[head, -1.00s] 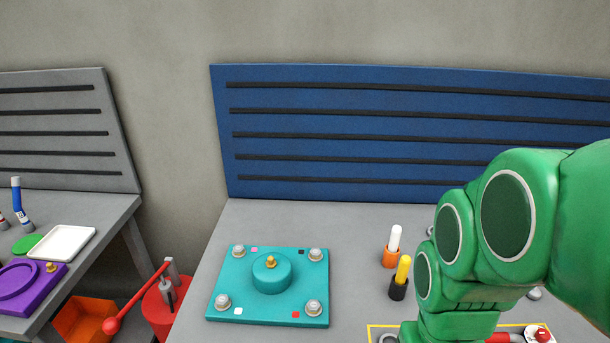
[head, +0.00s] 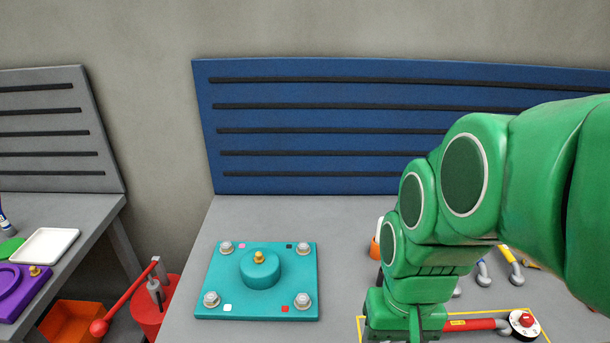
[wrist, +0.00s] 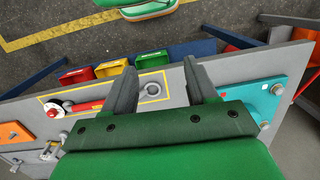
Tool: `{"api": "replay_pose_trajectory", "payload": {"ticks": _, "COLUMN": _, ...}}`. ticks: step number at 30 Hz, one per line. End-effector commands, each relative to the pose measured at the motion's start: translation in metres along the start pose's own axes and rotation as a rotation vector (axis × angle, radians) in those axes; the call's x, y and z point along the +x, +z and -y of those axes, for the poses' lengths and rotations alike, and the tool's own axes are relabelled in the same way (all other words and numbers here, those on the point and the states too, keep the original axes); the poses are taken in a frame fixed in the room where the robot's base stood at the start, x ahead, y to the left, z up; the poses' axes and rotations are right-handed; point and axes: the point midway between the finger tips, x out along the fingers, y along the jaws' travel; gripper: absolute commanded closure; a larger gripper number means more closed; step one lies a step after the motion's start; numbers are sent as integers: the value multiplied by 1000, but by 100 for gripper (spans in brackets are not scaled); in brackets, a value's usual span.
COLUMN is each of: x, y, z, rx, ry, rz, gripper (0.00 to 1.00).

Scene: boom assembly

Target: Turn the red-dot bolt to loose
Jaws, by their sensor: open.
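The teal plate (head: 235,300) lies on the bench left of my arm, with a silver bolt near each corner. The red-dot bolt (head: 303,300) is at its near right corner, beside a small red square (head: 285,309). I cannot tell its turn angle. My gripper (wrist: 159,68) is open and empty above the bench, right of the plate in the head view. In the head view its fingers are out of frame. In the wrist view the plate (wrist: 248,93) is partly behind a finger, and I cannot make out the red-dot bolt there.
A red-handled tool (head: 470,324) lies in a yellow outline. A red bucket (head: 150,318) stands left of the bench. Coloured bins (wrist: 112,68) line the bench's front. Bench between plate and arm is clear.

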Motion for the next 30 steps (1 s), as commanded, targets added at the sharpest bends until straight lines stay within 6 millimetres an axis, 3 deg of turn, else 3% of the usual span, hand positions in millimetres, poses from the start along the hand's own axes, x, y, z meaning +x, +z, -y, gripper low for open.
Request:
{"api": "replay_pose_trajectory", "payload": {"ticks": 7, "x": -15, "y": -72, "z": 71, "rx": 97, "ry": -128, "rz": -83, "gripper": 43}}
{"api": "replay_pose_trajectory", "payload": {"ticks": 12, "x": -17, "y": -113, "z": 109, "rx": 323, "ry": -191, "rz": -95, "gripper": 43}}
{"api": "replay_pose_trajectory", "payload": {"ticks": 18, "x": -8, "y": -141, "z": 121, "rx": 683, "ry": -200, "rz": -76, "gripper": 43}}
{"api": "replay_pose_trajectory", "payload": {"ticks": 30, "x": 20, "y": -178, "z": 121, "rx": 1405, "ry": -158, "rz": -50, "gripper": 43}}
